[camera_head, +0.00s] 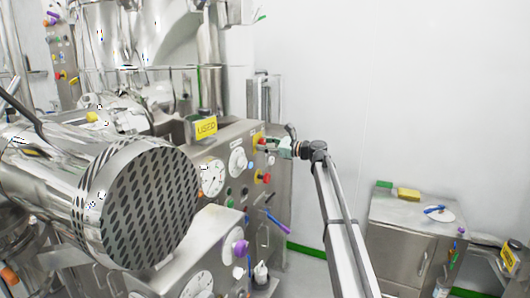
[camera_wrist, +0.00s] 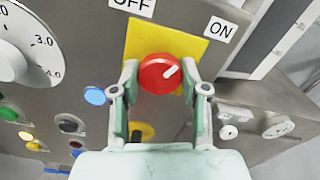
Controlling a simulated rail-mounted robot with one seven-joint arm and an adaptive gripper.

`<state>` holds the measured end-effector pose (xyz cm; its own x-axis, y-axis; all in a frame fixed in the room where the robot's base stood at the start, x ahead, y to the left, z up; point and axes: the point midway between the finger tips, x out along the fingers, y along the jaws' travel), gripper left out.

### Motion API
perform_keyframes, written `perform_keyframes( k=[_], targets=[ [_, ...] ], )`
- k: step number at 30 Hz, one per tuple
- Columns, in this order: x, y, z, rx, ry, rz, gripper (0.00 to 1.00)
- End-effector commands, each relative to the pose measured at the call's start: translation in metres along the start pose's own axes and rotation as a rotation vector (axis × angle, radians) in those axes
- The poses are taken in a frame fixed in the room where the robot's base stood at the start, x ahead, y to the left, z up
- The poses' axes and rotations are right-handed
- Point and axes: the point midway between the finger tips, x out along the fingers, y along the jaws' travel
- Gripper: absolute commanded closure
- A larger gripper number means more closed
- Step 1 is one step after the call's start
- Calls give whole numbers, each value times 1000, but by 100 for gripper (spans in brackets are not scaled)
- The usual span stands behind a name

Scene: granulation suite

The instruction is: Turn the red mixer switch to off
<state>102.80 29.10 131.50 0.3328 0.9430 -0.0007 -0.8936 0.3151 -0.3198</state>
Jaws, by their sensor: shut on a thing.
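The red mixer switch (camera_wrist: 160,73) is a round knob on a yellow plate (camera_wrist: 185,45) on the steel control panel. The OFF label (camera_wrist: 133,5) is at the upper left, partly cut off. My gripper (camera_wrist: 160,80) is shut on the red switch, one finger at each side of it. In the head view my gripper (camera_head: 268,144) reaches the panel's upper right part from the right, and hides much of the switch.
A large white dial (camera_wrist: 22,48) is left of the switch. Blue (camera_wrist: 95,96), green and yellow buttons sit below it. A steel cabinet (camera_head: 395,225) stands at right, with clear wall behind.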

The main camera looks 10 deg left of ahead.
Motion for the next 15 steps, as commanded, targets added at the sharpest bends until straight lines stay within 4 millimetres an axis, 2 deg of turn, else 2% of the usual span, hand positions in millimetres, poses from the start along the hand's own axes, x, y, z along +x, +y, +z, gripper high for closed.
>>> perform_keyframes(
  k=[1, 15],
  targets=[
    [1, 1, -5, -46, -3, -2, 90],
    [1, 0, -5, -494, -3, -2, 90]
  ],
)
